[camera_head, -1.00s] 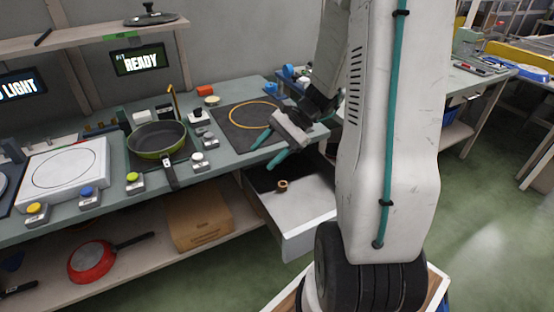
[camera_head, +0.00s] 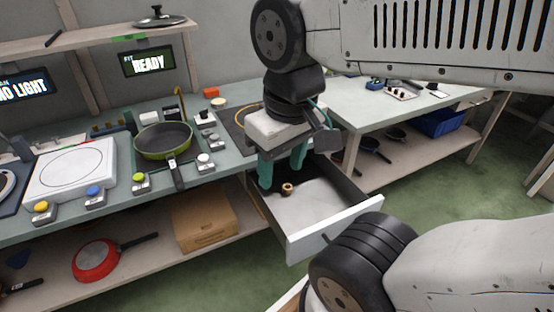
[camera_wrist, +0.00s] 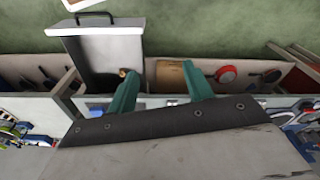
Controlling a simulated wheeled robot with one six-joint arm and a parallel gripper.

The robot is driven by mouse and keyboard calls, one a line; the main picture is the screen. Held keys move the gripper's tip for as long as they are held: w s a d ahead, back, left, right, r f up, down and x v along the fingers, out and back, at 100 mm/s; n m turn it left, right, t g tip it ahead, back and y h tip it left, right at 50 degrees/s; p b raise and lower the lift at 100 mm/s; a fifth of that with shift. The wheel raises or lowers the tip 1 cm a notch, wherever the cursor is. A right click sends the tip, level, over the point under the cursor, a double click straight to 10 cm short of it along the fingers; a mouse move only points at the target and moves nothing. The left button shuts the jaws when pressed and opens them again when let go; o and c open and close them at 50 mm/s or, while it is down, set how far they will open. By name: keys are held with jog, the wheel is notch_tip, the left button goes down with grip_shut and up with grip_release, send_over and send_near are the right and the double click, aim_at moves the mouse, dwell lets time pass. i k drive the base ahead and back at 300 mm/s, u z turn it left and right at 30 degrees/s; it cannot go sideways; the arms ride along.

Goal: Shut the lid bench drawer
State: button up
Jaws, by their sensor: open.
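The lid bench drawer (camera_head: 335,228) stands pulled out from under the bench, with its pale front panel towards the aisle. In the wrist view the drawer (camera_wrist: 112,50) extends towards the top, with a dark bar handle (camera_wrist: 82,19) on its front. A small brown ring-like piece (camera_head: 287,189) lies inside near the back. My gripper (camera_head: 281,172) points down over the drawer's back part, near the bench edge. Its teal fingers are apart with nothing between them. In the wrist view my gripper (camera_wrist: 162,80) is right of the drawer. I cannot tell whether it touches the drawer.
On the bench are a green pan (camera_head: 163,140), a white hob plate (camera_head: 72,170) and several buttons. A second table (camera_head: 400,115) stands right. The floor in front of the drawer looks partly clear.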

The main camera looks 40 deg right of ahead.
aim_at(323, 201)
jog(key=z, duration=0.2)
jog(key=k, duration=0.1)
jog(key=u, duration=1.95)
jog(key=i, duration=1.15)
jog(key=z, duration=3)
